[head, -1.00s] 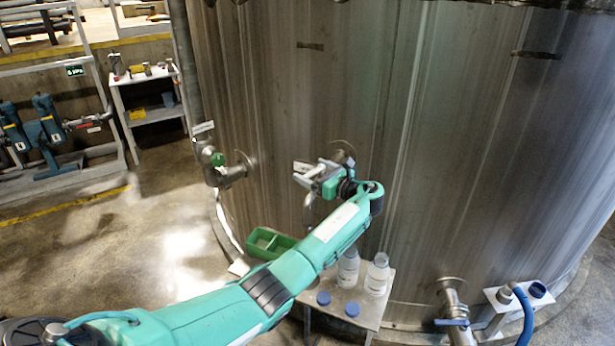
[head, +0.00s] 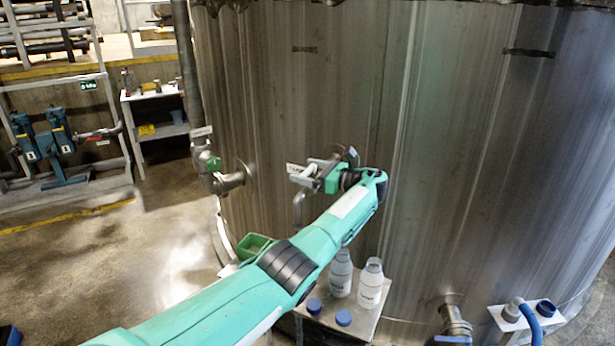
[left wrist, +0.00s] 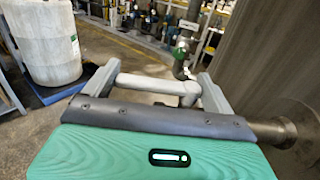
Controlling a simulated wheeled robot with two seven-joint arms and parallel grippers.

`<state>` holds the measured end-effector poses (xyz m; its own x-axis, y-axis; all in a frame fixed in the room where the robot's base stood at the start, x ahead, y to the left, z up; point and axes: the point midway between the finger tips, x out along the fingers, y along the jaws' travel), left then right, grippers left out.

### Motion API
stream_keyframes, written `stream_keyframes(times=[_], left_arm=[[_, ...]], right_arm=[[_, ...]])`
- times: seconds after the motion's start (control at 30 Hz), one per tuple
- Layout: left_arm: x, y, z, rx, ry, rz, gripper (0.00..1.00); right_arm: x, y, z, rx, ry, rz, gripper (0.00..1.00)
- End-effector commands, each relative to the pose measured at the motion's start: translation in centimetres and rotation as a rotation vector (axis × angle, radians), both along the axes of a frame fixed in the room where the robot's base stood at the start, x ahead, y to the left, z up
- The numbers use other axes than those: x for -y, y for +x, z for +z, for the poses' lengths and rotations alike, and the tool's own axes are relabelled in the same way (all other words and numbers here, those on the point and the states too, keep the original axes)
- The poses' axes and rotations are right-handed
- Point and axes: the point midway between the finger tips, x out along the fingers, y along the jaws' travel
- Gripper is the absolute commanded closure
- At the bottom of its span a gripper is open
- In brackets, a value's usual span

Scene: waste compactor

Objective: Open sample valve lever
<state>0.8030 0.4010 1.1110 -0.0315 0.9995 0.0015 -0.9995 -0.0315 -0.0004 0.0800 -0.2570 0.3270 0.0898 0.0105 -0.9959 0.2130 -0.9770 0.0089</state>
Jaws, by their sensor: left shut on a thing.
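My left gripper (head: 312,172) is at the sample valve on the tank wall. In the left wrist view, its two grey fingers (left wrist: 155,88) are shut on the valve lever (left wrist: 148,83), a pale rounded bar lying crosswise between them. In the head view the fingers and wrist hide most of the valve and lever. The bent metal spout (head: 298,208) hangs down just below the gripper. A white tag (head: 297,171) shows beside the fingers. My right gripper is not in view.
A small stand (head: 330,325) below the arm holds two white bottles (head: 341,273) and two blue caps. Another valve (head: 210,165) sticks out of the tank at left. The large steel tank (head: 460,150) fills the background.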

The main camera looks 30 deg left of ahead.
Motion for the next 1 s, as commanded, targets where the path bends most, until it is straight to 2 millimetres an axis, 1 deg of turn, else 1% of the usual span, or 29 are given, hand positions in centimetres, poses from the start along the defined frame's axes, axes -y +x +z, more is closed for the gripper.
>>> stream_keyframes(times=[0.2,0.43,0.47,0.5,0.77,0.87,0.97,1.0], left_arm=[[0.0,0.0,-0.1,-0.002,-0.003,0.006,0.53],[0.0,0.0,-0.1,-0.002,-0.003,0.006,0.53],[0.0,0.0,-0.1,-0.002,-0.003,0.006,0.06],[0.0,0.0,-0.1,-0.002,-0.003,0.006,0.00],[0.2,0.0,-0.1,-0.001,-0.002,0.004,0.00],[1.1,0.1,-0.2,-0.001,-0.002,0.003,0.00],[2.7,0.2,-0.3,-0.001,-0.002,0.002,0.00],[3.6,0.2,-0.3,0.000,-0.002,0.001,0.00]], right_arm=[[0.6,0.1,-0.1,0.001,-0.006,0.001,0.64],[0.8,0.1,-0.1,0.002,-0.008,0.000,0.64],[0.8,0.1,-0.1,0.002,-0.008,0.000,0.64],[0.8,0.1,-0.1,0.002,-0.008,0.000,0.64],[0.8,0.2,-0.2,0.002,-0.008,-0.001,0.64],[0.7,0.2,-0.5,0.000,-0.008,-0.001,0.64],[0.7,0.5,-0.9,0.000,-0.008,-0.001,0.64],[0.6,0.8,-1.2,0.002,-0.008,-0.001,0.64]])
